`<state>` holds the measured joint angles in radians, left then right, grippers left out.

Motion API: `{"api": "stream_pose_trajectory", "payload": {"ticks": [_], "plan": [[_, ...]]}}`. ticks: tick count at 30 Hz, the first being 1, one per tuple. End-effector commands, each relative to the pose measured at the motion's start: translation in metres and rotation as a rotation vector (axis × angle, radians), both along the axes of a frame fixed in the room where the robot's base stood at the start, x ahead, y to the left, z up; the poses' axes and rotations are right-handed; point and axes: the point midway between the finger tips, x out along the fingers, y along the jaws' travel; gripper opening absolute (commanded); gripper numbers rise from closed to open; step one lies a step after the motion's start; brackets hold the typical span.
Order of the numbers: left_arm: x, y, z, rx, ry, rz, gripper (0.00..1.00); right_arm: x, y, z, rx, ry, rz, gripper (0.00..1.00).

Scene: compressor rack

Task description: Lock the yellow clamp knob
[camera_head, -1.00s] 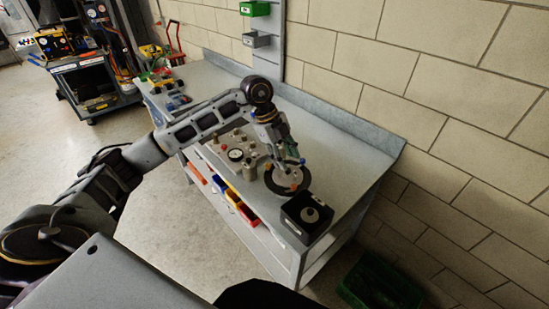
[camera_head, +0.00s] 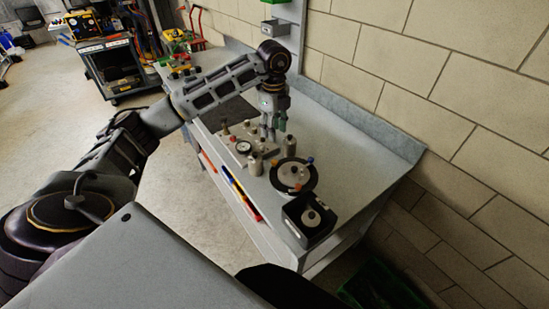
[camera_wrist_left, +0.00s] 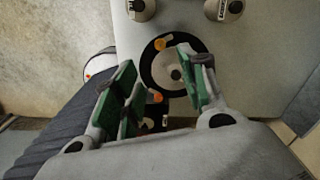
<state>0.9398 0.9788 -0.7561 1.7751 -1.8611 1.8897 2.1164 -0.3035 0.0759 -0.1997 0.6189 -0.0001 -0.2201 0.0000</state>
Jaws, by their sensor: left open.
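A dark round disc with a pale centre (camera_head: 281,178) stands on the grey bench. It carries a small orange knob (camera_head: 297,187) and a blue-topped piece (camera_head: 310,160). In the left wrist view the dark disc (camera_wrist_left: 147,68) shows beyond my fingers, with a yellow-orange knob (camera_wrist_left: 160,43) on its far side and an orange one (camera_wrist_left: 156,97) on its near side. I cannot tell for sure which is the yellow clamp knob. My left gripper (camera_head: 273,133), with green pads, is open and empty, above the bench to the left of the disc. In the left wrist view its fingers (camera_wrist_left: 158,63) are spread.
A plate with a gauge (camera_head: 244,147) and several fittings lies near my left gripper. Metal cylinders (camera_head: 255,164) stand beside the disc. A black box (camera_head: 309,218) sits at the bench's near end. The brick wall bounds the bench. Bench top right of the disc is clear.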

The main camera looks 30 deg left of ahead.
Motion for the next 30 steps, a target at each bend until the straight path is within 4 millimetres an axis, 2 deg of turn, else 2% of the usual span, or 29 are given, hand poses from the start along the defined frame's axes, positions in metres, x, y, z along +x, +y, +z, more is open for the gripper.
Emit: {"api": "stream_pose_trajectory", "payload": {"ticks": [5, 11, 30], "plan": [[0.000, 0.000, -0.006, 0.000, 0.002, -0.001, 0.42, 0.000, 0.000, 0.001, 0.000, 0.000, 0.000, 0.95], [-0.001, 0.000, -0.024, 0.000, 0.003, -0.001, 0.42, 0.002, -0.001, 0.004, -0.002, -0.002, 0.001, 0.95], [-0.001, 0.000, -0.107, 0.000, 0.003, -0.001, 0.42, 0.004, -0.006, 0.018, -0.006, -0.005, 0.002, 0.95]]}}
